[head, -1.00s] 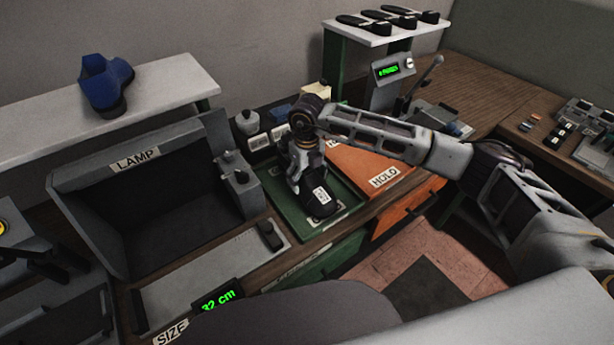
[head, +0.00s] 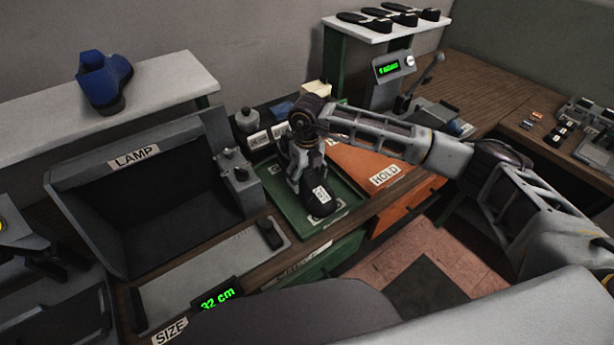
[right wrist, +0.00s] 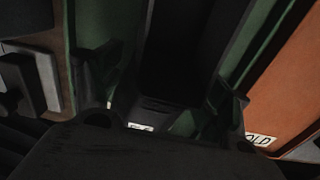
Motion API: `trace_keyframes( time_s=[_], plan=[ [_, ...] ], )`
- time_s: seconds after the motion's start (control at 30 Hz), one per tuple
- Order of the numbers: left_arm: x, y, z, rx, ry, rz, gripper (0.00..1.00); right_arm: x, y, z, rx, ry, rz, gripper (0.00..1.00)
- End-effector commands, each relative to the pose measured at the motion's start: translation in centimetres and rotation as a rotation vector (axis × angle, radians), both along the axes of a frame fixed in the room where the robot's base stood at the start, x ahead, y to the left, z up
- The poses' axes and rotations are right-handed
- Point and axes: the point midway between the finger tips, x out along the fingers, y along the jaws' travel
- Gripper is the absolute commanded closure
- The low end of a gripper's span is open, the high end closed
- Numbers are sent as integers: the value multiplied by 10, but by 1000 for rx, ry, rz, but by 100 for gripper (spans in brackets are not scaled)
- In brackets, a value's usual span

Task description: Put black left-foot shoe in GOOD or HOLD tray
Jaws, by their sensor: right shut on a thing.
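The black shoe (head: 320,203) is in the green tray (head: 287,222), with a white label on it. My right gripper (head: 305,180) points down over the shoe and is shut on it. The orange HOLD tray (head: 370,168) lies just to the right of the green tray. In the right wrist view the dark shoe (right wrist: 185,50) fills the middle between my fingers, with the HOLD tray (right wrist: 285,90) at the right. Whether the shoe's sole touches the tray floor is hidden. My left gripper is not in view.
The LAMP box (head: 150,200) and the SIZE plate (head: 200,275) stand left of the green tray. A blue shoe (head: 103,80) sits on the white shelf at the upper left. A press with a lever (head: 425,80) stands behind the HOLD tray.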

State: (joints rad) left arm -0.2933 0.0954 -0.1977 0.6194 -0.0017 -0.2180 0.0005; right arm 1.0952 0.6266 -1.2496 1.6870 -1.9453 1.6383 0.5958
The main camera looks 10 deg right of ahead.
Motion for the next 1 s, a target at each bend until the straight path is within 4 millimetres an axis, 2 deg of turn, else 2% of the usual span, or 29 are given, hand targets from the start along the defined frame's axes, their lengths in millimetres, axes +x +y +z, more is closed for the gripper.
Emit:
trace_keyframes(
  time_s=[0.7, 0.73, 0.9, 1.0],
  plan=[
    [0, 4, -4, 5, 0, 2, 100, 0, 0, -5, 0, -1, 0, 65],
    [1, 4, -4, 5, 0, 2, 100, 0, 0, -5, 0, -1, 0, 22],
    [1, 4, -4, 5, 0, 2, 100, 0, 0, -5, 0, 0, 0, 0],
    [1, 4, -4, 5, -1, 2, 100, 0, 0, -5, 0, 0, 0, 0]
  ],
)
